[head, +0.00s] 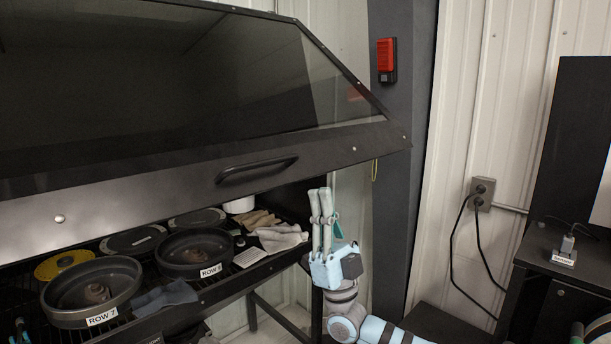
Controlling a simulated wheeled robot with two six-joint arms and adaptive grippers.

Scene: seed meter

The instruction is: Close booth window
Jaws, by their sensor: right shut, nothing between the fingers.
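The booth window (190,75) is a large dark tinted pane in a dark metal frame. It is tilted, with its lower edge raised above the booth's grated floor, leaving an open gap. A black bar handle (257,170) is on its lower frame. My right gripper (321,190) is shut and empty, fingers pointing up, below the right part of the window's lower frame and to the right of the handle. It appears apart from the frame. A small teal tip at the bottom left edge may be part of my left gripper (20,323); its jaws cannot be made out.
Inside the booth are round dark seed meters labelled ROW 7 (92,290) and ROW 8 (196,253), a yellow disc (64,264) and cloths (281,237). A dark post (402,140) with a red alarm box (386,57) stands right of the booth. A dark cabinet (560,265) stands farther right.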

